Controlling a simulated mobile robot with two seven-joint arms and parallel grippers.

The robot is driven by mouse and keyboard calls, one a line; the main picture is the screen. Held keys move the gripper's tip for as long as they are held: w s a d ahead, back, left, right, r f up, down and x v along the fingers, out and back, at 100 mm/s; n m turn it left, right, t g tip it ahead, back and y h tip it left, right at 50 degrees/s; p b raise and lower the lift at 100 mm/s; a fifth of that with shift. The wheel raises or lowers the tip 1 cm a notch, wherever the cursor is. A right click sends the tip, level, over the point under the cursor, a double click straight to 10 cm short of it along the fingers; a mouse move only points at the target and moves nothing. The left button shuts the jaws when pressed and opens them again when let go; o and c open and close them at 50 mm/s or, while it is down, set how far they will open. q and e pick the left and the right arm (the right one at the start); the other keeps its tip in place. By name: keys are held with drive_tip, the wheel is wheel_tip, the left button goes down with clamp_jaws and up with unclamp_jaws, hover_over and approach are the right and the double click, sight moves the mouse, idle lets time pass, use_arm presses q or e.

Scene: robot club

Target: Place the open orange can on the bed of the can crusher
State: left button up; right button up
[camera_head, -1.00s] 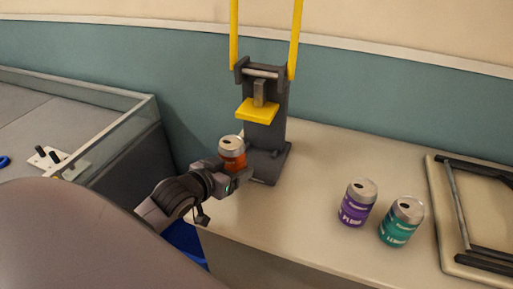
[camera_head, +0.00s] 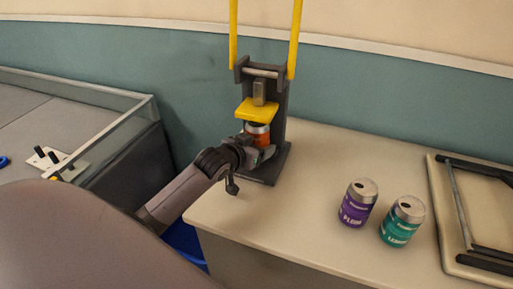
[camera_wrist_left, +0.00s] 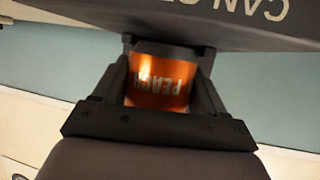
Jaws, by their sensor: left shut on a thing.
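The orange can (camera_head: 258,134) is upright under the yellow press plate (camera_head: 257,111) of the can crusher (camera_head: 272,169). My left gripper (camera_head: 260,152) is shut on it, and the gripper's body hides the can's lower part. In the left wrist view the orange can (camera_wrist_left: 160,82) sits between the two fingers, its label reading "PEACH" upside down. Whether its bottom touches the bed is hidden. The crusher's dark body with lettering (camera_wrist_left: 255,15) shows at the top of the wrist view. My right gripper is not in view.
A purple can (camera_head: 357,203) and a teal can (camera_head: 402,221) stand on the table to the right of the crusher. A tan board with a dark frame (camera_head: 480,215) lies at the far right. The crusher's yellow handle bars (camera_head: 296,40) rise upward.

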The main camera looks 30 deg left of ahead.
use_arm(q)
drive_tip(key=shift+f, duration=0.3)
drive_tip(key=shift+f, duration=0.1)
drive_tip(key=o, duration=1)
drive_tip(key=shift+s+r, duration=0.2)
drive_tip(key=p+v, duration=0.1)
drive_tip(key=v, duration=0.9)
drive_tip(key=shift+w, duration=0.1)
drive_tip(key=shift+v, duration=0.95)
